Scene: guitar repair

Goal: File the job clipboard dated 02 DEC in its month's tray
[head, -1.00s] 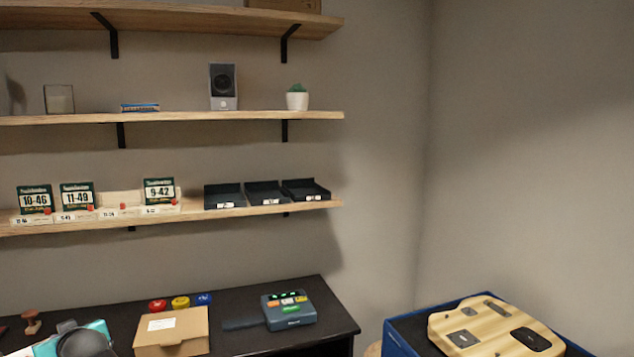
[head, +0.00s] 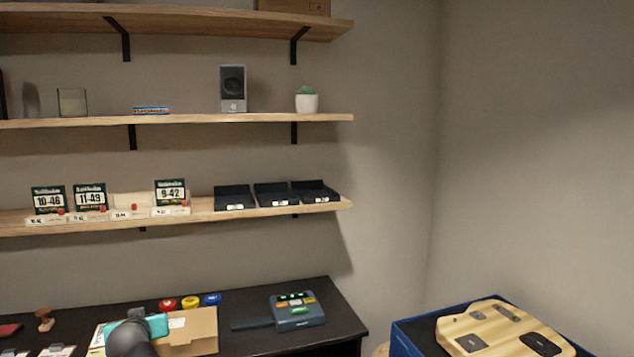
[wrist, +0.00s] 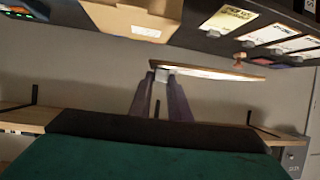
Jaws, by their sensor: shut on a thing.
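My gripper (wrist: 161,90) is shut on a thin brown clipboard (wrist: 215,73) with a white sheet, seen nearly edge-on in the wrist view; its date cannot be read. In the head view, my teal-and-dark wrist is at the lower left, in front of a cardboard box, and hides the fingertips. Three black trays stand side by side on the lower shelf: left tray (head: 234,203), middle tray (head: 271,200) and right tray (head: 315,197). Each has a small white label, too small to read. The trays look empty and are above and right of my gripper.
The wooden lower shelf (head: 205,214) also bears several number cards (head: 90,197). The dark bench (head: 250,300) holds the open cardboard box (head: 203,335), coloured tins (head: 190,301) and a grey-blue device (head: 296,310). Other clipboards (wrist: 271,34) lie on the bench. Air before the trays is clear.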

